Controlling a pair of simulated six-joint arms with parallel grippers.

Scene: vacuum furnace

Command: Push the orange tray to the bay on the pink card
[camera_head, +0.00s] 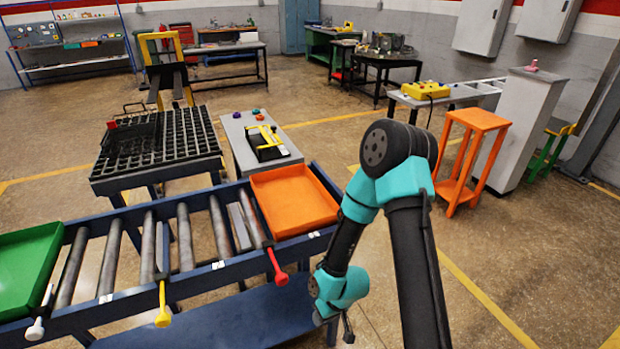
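The orange tray (293,200) sits at the right end of a blue-framed roller conveyor (222,272), with its open side up. A green tray (25,268) sits at the conveyor's left end, cut off by the picture edge. I cannot make out a pink card. My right arm comes in from the bottom right and folds down beside the conveyor. My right gripper (347,327) is a small dark part at the bottom, to the right of and below the orange tray and apart from it. Its fingers are not clear. My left gripper is out of view.
White (35,329), yellow (163,318) and red (280,277) levers stick out along the conveyor's front rail. Bare rollers lie between the trays. Behind stand a black grid table (160,150) and a grey table (240,140). An orange stool (470,150) stands right.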

